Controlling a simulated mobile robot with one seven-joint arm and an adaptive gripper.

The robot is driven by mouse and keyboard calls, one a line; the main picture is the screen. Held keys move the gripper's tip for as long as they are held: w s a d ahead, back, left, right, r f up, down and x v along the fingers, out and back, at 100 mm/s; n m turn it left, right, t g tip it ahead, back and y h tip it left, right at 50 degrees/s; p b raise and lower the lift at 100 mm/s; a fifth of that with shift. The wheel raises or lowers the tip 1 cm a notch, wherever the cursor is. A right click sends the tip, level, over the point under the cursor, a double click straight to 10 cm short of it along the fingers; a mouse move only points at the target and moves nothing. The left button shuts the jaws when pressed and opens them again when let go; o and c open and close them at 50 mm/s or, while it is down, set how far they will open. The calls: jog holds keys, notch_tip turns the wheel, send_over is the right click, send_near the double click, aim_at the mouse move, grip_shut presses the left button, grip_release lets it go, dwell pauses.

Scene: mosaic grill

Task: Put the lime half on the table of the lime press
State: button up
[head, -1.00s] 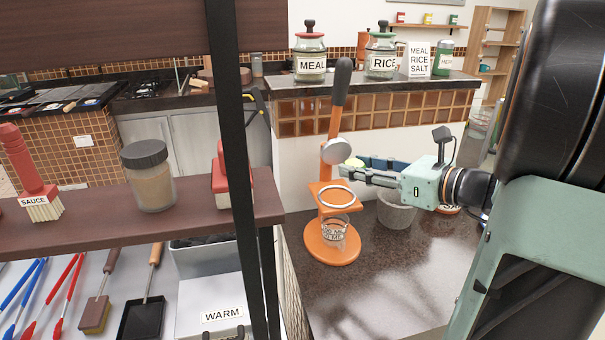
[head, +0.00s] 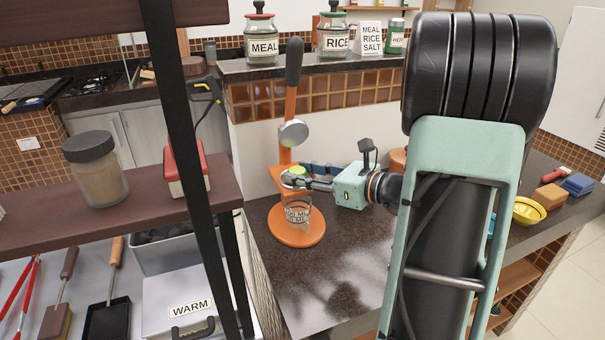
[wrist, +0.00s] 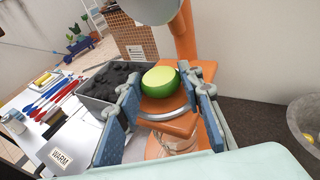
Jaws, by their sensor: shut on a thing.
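The lime half (wrist: 160,80), with a pale green cut face and green rind, sits between the fingertips of my gripper (wrist: 166,90) in the wrist view. In the head view my gripper (head: 292,180) is at the orange lime press (head: 296,239), level with its table, with the lime half (head: 298,170) showing at the tips. The wrist view shows the table's ring (wrist: 172,113) just below the lime half. I cannot tell whether the lime half touches the table. The press lever (head: 293,65) is raised, and a glass (head: 298,208) stands on the base.
A dark shelf post (head: 185,150) stands left of the press. Labelled jars (head: 262,40) stand on the ledge behind. In the wrist view a clear bowl (wrist: 304,130) is at the right edge. The counter (head: 330,275) in front of the press is clear.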

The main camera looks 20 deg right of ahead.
jog(key=shift+f, duration=0.15)
jog(key=o, duration=1.1)
jog(key=shift+c, duration=0.2)
jog(key=shift+r, duration=0.2)
jog(key=v, duration=1.2)
